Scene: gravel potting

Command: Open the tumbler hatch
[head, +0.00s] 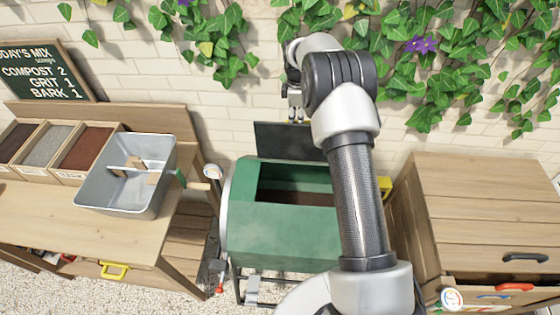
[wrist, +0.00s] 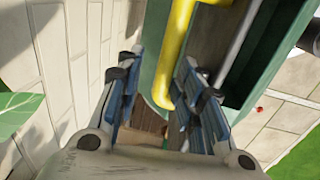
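The green tumbler (head: 285,232) stands in the middle of the head view, partly behind my arm. Its top opening (head: 290,185) is uncovered and shows brown material inside. A dark hatch panel (head: 280,140) stands raised behind the opening, its right end hidden by my arm. My gripper (head: 295,112) is at the panel's upper edge, pointing down. In the wrist view, its two blue-padded fingers (wrist: 160,72) are apart. A yellow bar (wrist: 178,40) on a green part runs down between them or just beyond; I cannot tell whether they touch it.
A grey metal bin (head: 125,190) stands on the wooden bench (head: 60,220) at left, beside trays of material (head: 45,145). A wooden cabinet (head: 480,205) is at right. An ivy-covered brick wall (head: 225,110) stands close behind the tumbler.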

